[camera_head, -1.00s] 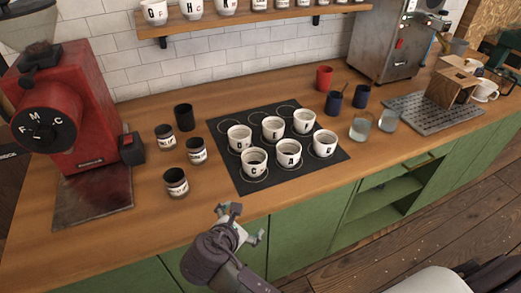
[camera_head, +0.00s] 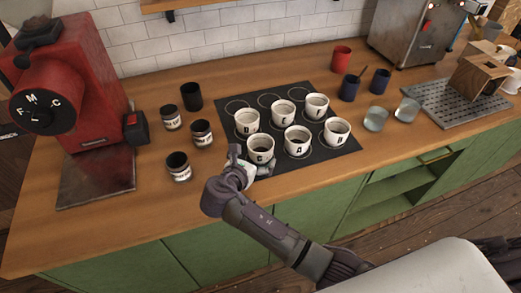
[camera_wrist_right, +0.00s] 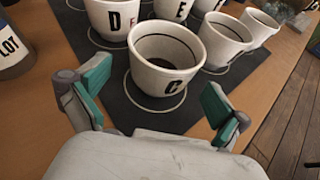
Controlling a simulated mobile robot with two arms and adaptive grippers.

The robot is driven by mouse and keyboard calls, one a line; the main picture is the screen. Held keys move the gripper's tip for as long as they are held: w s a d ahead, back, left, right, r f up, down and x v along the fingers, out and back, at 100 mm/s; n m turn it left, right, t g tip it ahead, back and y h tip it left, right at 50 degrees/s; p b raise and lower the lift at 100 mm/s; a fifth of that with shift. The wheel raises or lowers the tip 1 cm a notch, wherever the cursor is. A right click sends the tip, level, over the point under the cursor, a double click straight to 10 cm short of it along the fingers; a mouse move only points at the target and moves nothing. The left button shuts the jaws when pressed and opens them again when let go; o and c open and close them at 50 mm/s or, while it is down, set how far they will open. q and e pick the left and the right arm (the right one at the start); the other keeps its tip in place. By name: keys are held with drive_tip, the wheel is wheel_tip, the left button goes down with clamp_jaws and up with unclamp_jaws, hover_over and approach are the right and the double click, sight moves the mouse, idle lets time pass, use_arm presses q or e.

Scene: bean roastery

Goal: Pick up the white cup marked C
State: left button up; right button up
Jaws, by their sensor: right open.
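The white cup marked C (camera_head: 261,150) stands upright at the front left of the black mat (camera_head: 240,180). In the right wrist view the C cup (camera_wrist_right: 164,68) is just ahead of the gripper, dark inside, its letter facing me. My right gripper (camera_head: 250,168) is open at the cup's near side. In the wrist view its green-padded fingers (camera_wrist_right: 155,93) are spread left and right of the cup, with gaps on both sides. My left gripper is not in view.
Other lettered white cups stand close by: D (camera_head: 247,122), E (camera_head: 283,113), F (camera_head: 317,106), A (camera_head: 298,140) and B (camera_head: 336,131). Several dark jars, including one (camera_head: 179,167), stand left on the wooden counter. A red grinder (camera_head: 75,90) stands far left.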

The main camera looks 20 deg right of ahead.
sight(264, 147)
drive_tip(key=x, duration=0.3)
drive_tip(key=shift+w+d+f, duration=0.2)
drive_tip(key=shift+w+d, duration=0.05)
drive_tip(key=shift+d, duration=0.05)
drive_tip(key=shift+w+d+f, duration=0.1)
drive_tip(key=shift+w+d, duration=0.05)
drive_tip(key=shift+c, duration=1)
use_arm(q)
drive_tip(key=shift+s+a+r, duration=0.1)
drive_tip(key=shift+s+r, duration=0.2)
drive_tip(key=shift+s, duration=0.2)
use_arm(e)
drive_tip(key=c, duration=1.1)
